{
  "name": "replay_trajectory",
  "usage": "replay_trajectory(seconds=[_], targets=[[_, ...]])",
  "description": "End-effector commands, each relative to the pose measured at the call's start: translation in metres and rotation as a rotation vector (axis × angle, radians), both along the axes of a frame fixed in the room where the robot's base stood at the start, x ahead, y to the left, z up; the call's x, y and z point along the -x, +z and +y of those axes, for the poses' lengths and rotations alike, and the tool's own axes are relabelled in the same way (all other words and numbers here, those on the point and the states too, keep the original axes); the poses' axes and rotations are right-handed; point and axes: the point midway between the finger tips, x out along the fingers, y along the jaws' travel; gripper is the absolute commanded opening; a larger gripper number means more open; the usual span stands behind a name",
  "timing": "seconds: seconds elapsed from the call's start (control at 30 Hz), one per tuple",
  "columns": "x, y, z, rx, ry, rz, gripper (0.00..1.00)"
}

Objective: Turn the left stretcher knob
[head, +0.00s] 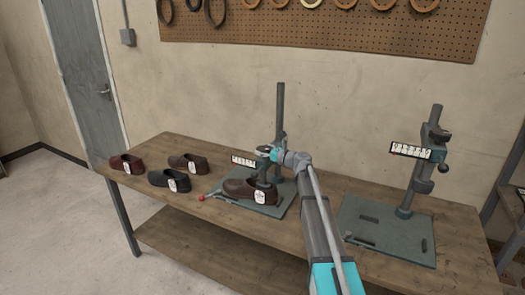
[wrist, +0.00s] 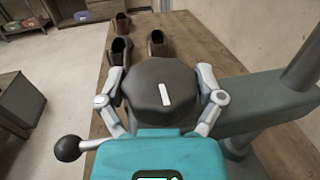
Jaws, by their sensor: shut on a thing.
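The left stretcher knob (wrist: 150,75) is a dark, many-sided knob with a short white mark on its face. It fills the middle of the wrist view, and the mark stands nearly upright, tilted slightly. My gripper (wrist: 162,88) is shut on the knob, with one finger against each side. In the head view my gripper (head: 268,154) is at the head of the left machine, beside its upright post (head: 281,110). My arm and gripper hide the knob there. A brown shoe (head: 240,188) with a white tag sits on the left machine's base (head: 273,210).
A second machine (head: 405,237) with its own post stands to the right on the wooden table (head: 195,220). Several loose shoes, including a black one (head: 166,182), lie at the table's left. A red-tipped lever (head: 201,198) sticks out at the left machine's base.

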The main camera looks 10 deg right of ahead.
Motion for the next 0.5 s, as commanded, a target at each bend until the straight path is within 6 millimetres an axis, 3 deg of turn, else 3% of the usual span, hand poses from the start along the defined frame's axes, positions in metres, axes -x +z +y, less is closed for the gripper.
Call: replay_trajectory(seconds=[0.33, 0.37, 0.4, 0.5], targets=[[-0.0008, 0.0002, -0.001, -0.001, -0.001, 0.0, 0.38], [-0.0008, 0.0002, -0.001, -0.001, -0.001, 0.0, 0.92], [-0.0008, 0.0002, -0.001, -0.001, -0.001, 0.0, 0.99], [-0.0007, 0.0001, -0.0009, -0.001, 0.0, 0.001, 1.0]])
